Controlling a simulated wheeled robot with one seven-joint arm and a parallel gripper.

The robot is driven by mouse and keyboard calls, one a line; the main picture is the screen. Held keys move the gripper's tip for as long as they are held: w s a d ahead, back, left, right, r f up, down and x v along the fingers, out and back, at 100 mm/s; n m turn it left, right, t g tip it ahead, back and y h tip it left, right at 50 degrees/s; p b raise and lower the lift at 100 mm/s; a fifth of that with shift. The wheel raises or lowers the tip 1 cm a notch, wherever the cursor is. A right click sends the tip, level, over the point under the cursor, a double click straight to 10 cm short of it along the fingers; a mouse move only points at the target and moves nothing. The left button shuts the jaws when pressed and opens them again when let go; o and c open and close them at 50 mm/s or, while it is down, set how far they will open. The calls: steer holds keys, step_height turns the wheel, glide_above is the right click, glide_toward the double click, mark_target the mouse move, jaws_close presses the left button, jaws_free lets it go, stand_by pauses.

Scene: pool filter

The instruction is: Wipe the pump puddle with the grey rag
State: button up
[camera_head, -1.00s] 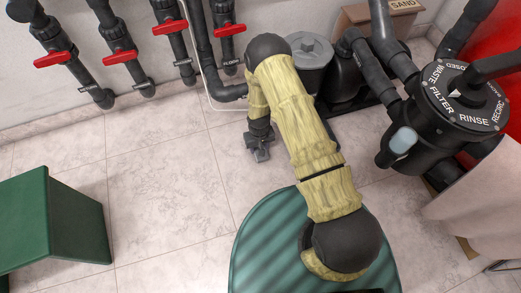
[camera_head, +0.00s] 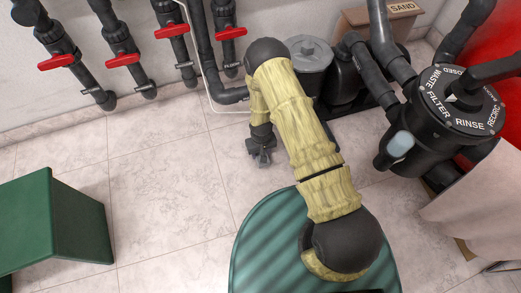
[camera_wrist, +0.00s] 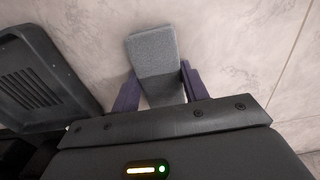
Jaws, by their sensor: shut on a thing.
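The grey rag (camera_wrist: 155,62) shows in the wrist view as a thick folded grey pad between two dark purple fingers. My gripper (camera_wrist: 157,88) is shut on it, and the rag sticks out past the fingertips over the pale tiles. In the head view my gripper (camera_head: 262,158) hangs low near the floor, to the left of the pump (camera_head: 309,62) with its grey lid. The rag is hard to make out there. I cannot make out the puddle in either view, and whether the rag touches the floor is unclear.
A black vented part (camera_wrist: 40,75) lies close at the left in the wrist view. Pipes with red valve handles (camera_head: 122,60) line the wall. A filter valve (camera_head: 462,98) stands at the right, a green box (camera_head: 60,220) at the left.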

steer(key=shift+s+f, duration=0.1)
steer(key=shift+f, duration=0.1)
steer(key=shift+w+a+r+b, duration=0.1)
steer(key=shift+w+a+b, duration=0.05)
steer(key=shift+w, duration=0.5)
steer(key=shift+w+a+r+b, duration=0.1)
steer(key=shift+w+a+b, duration=0.05)
steer(key=shift+w, duration=0.45)
steer(key=shift+c, duration=0.5)
steer(key=shift+s+d+r+p, duration=0.1)
steer(key=shift+s+d+p, duration=0.1)
steer(key=shift+s+p, duration=0.35)
steer(key=shift+s+d+p, duration=0.15)
steer(key=shift+s+p, duration=0.2)
steer(key=shift+s, duration=0.35)
steer(key=shift+r+p, duration=0.85)
steer(key=shift+r, duration=0.05)
